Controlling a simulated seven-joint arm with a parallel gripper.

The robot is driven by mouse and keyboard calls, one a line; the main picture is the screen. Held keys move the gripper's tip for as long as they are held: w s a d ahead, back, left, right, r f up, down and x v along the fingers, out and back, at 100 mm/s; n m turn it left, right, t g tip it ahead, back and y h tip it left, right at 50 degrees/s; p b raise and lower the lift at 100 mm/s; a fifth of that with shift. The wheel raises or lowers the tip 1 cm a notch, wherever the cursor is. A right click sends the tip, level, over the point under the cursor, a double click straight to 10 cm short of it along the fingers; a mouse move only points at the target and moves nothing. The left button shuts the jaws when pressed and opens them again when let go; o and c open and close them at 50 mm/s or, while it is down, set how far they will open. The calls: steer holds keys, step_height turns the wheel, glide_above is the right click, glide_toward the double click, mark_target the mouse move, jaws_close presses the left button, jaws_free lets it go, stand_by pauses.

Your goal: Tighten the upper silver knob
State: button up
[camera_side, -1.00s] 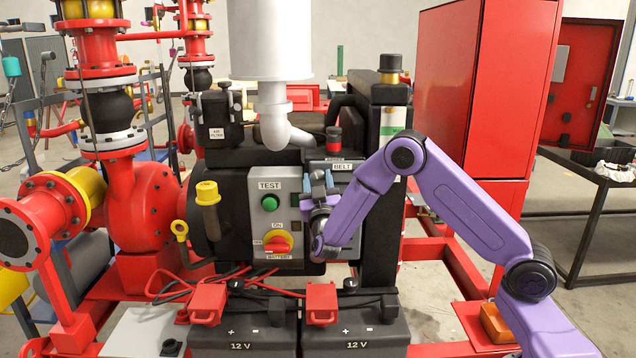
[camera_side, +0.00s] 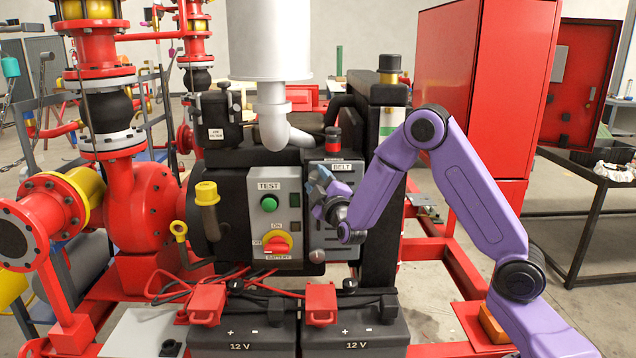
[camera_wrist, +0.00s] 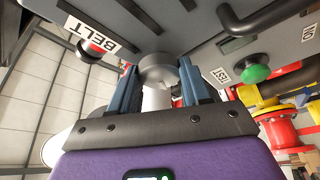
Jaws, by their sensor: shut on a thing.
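The upper silver knob (camera_wrist: 158,66) is a short round metal cylinder on the grey panel below the BELT label. In the wrist view it sits between the two blue-grey fingers of my gripper (camera_wrist: 159,76), which is shut on it. In the side view my gripper (camera_side: 322,189) reaches the panel (camera_side: 343,174) from the lower right, its fingers tilted. The fingers and wrist mostly hide the knob there.
The TEST box (camera_side: 270,186) with a green button (camera_side: 269,203) and a red-yellow switch (camera_side: 277,243) stands just left. A red-topped part (camera_side: 333,139) is above the panel. Batteries (camera_side: 355,330) with red clamps lie below. A red cabinet (camera_side: 470,95) stands at right.

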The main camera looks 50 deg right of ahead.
steer(key=n+y, duration=0.1)
steer(key=n, duration=0.2)
steer(key=n+g+y, duration=0.1)
steer(key=n, duration=0.1)
steer(key=shift+r+n+g, duration=0.1)
steer(key=shift+n+g, duration=0.2)
steer(key=shift+n, duration=0.1)
steer(key=n+g, duration=0.2)
steer(key=n, duration=0.2)
steer(key=shift+r+n, duration=0.1)
steer(key=shift+n, duration=0.2)
steer(key=n+g, duration=0.2)
steer(key=n, duration=0.2)
steer(key=shift+n+g+h, duration=0.7)
steer(key=shift+n+g, duration=0.3)
steer(key=shift+n, duration=0.6)
steer(key=shift+r, duration=0.1)
steer(key=o, duration=1.1)
steer(key=shift+c, duration=0.2)
